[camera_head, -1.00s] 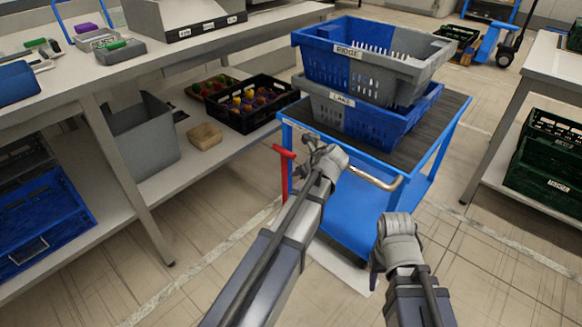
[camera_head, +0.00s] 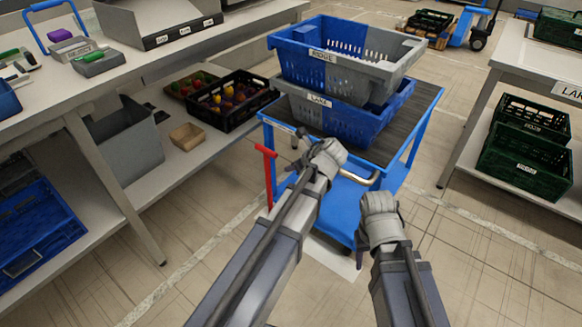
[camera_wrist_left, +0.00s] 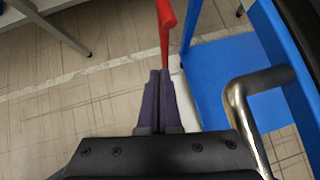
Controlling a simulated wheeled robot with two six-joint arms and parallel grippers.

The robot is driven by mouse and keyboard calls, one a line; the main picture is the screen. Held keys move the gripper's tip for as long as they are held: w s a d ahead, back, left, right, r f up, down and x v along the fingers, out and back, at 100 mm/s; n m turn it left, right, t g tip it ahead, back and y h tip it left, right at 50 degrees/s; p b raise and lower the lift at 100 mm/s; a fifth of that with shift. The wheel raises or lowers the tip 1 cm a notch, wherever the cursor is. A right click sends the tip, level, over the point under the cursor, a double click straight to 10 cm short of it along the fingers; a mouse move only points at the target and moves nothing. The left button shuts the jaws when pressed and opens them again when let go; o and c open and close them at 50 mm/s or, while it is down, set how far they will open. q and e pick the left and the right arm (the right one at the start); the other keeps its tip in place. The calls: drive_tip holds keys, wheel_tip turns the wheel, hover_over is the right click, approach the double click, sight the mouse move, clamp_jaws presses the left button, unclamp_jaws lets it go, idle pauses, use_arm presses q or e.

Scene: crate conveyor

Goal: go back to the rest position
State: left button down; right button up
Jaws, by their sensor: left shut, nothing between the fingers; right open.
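My left gripper (camera_head: 304,146) is in front of the near end of the blue cart (camera_head: 416,140), by its metal push bar (camera_head: 358,179). In the left wrist view its two dark fingers (camera_wrist_left: 159,78) are closed together with nothing between them. The red lever (camera_wrist_left: 166,30) is just beyond the fingertips there, and the push bar (camera_wrist_left: 236,95) is to their right; I cannot tell whether anything touches. My right gripper (camera_head: 366,240) is lower and to the right, over the floor in front of the cart. It is open; its fingers are mostly hidden behind its wrist.
A blue-and-grey RIDGE crate (camera_head: 322,57) sits on the LAKE crate (camera_head: 318,101) on the cart top. A workbench (camera_head: 88,95) with a lower shelf stands left. A table (camera_head: 535,68) with green crates (camera_head: 522,174) below stands right.

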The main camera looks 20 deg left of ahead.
use_arm(q)
drive_tip(key=shift+s, duration=0.1)
drive_tip(key=s+d+f+n+g+h, duration=0.2)
drive_tip(key=s+d+n+g+h, duration=0.1)
drive_tip(key=s+d+n, duration=0.65)
drive_tip(key=s+d+f+n+g+h, duration=0.25)
drive_tip(key=s+d+n, duration=0.35)
drive_tip(key=s+n, duration=0.55)
wheel_tip(320, 180, up, 34)
drive_tip(key=p, duration=3.5)
drive_tip(key=shift+s+m+t, duration=0.2)
drive_tip(key=shift+m+t, duration=0.1)
drive_tip(key=shift+t, duration=0.05)
drive_tip(key=shift+f+h, duration=0.1)
drive_tip(key=shift+h, duration=0.15)
